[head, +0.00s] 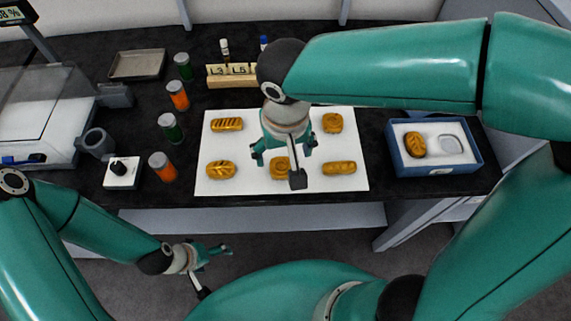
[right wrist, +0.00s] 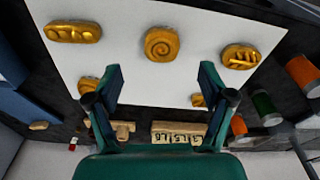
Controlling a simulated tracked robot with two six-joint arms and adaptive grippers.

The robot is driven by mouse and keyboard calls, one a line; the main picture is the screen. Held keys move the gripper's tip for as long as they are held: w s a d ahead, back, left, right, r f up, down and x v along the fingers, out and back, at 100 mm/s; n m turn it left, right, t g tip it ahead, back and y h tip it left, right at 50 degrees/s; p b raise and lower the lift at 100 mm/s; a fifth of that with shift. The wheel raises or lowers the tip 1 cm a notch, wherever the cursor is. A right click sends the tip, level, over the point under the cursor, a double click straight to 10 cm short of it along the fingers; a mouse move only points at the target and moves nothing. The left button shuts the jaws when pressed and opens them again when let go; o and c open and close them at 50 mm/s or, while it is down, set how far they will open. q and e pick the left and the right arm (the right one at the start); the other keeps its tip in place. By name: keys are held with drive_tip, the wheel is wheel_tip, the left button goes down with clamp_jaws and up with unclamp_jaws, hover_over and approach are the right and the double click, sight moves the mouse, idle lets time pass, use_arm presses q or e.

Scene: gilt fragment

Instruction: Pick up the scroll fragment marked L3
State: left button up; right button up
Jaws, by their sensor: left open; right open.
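Several gold-brown scroll fragments lie on a white sheet (head: 250,185). Its front row has a leaf-patterned one (head: 221,170), a spiral one (head: 281,172) and a long one (head: 339,168). Behind lie a slanted-groove one (head: 227,125) and a squarish one (head: 332,123). I cannot read L3 on any fragment; a cream block (head: 231,82) bears labels L3 and L5. My right gripper (head: 282,153) is open and empty above the sheet, near the spiral one, which shows beyond its fingers (right wrist: 159,70) in the right wrist view. My left gripper (head: 212,261) is open and empty before the table.
A blue box (head: 398,172) at right holds another fragment (head: 414,145) and a pale oval recess. A metal tray (head: 137,65) lies at the back left. My right arm hides the back middle.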

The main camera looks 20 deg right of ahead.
sight(282, 166)
drive_tip(key=shift+w+f, duration=0.2)
drive_tip(key=shift+f, duration=1)
drive_tip(key=shift+w+f, duration=0.2)
drive_tip(key=shift+f, duration=0.95)
drive_tip(key=shift+w+f, duration=0.2)
drive_tip(key=shift+f, duration=1)
drive_tip(key=c, duration=1.1)
